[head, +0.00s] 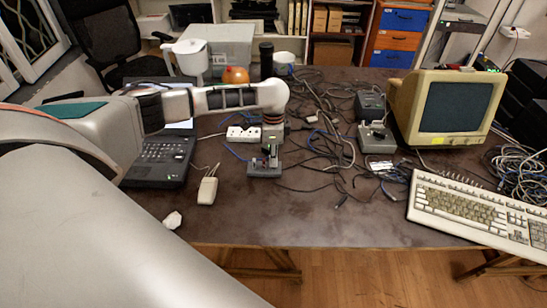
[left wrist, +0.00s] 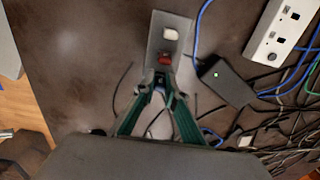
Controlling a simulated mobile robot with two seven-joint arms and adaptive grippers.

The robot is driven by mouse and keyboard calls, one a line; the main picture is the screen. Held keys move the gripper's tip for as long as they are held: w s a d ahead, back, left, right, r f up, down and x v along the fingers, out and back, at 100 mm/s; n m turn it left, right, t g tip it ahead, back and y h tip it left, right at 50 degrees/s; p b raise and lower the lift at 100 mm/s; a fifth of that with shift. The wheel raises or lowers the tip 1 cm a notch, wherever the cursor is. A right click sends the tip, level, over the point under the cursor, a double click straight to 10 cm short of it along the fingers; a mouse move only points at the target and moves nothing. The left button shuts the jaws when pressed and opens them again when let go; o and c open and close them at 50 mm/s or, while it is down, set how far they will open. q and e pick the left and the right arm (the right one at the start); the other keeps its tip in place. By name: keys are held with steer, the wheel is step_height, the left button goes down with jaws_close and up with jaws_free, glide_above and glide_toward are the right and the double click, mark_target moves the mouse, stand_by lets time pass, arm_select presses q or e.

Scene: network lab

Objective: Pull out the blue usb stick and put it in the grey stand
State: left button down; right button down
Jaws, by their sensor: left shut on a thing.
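The grey stand (head: 262,174) lies on the table near its front middle, right of the laptop. In the left wrist view, the stand (left wrist: 179,20) is a flat grey block with a white piece (left wrist: 170,34) and a red piece (left wrist: 165,58) on it. My left gripper (left wrist: 162,82) is shut at the near end of the stand, just beside the red piece. In the head view, the left gripper (head: 271,147) points down over the stand. The blue usb stick is mostly hidden between the fingertips; I cannot tell whether it touches the stand. My right gripper is out of view.
A black box with a small light (left wrist: 228,85) and a white power strip (head: 244,133) lie close by. A black laptop (head: 160,162) and a pale adapter (head: 208,190) are at left. Tangled cables (head: 325,140) cover the middle; a keyboard (head: 470,208) and monitor (head: 447,108) stand at right.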

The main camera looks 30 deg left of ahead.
arm_select(q)
steer(key=shift+f, duration=0.65)
stand_by(1.1)
steer(key=c, duration=2)
jaws_free()
step_height(320, 180, up, 12)
steer(key=shift+s, duration=0.1)
